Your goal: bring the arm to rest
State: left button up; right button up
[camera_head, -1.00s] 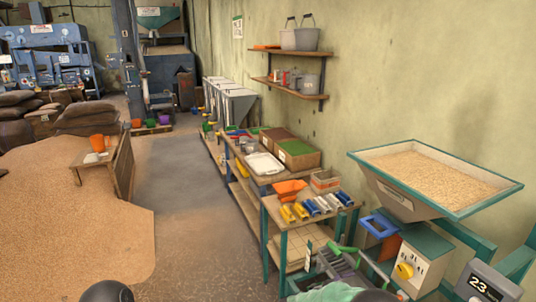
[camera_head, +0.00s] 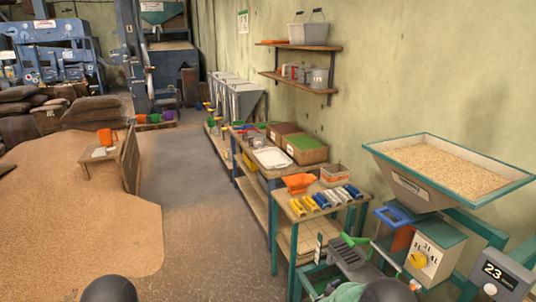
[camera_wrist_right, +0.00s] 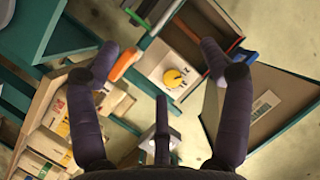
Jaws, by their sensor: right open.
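In the head view a dark rounded part of mine shows at the bottom right, and another at the bottom left.
A grain-filled hopper (camera_head: 405,188) stands at right beside a grey display unit (camera_head: 503,272). A bench (camera_head: 282,216) holds an orange scoop (camera_head: 298,183) and several small coloured tubes. Open floor (camera_head: 200,215) lies left of the benches.

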jog(key=s+a+f+n+g+y+b, duration=0.1)
jog(key=s+a+f+n+y, duration=0.4)
jog(key=f, duration=0.4)
jog(key=s+a+f+n+g+y+b, duration=0.1)
jog(key=s+a+f+n+y, duration=0.1)
jog(key=s+a+f+y, duration=0.5)
jog(key=s+a+f+n+g+y, duration=0.1)
jog(key=s+a+f+n+g, duration=0.1)
jog(key=s, duration=0.8)
jog(key=s+a+f+n+g+y, duration=0.2)
jog(key=s+g, duration=0.3)
jog(key=s, duration=0.6)
jog(key=shift+f, duration=0.7)
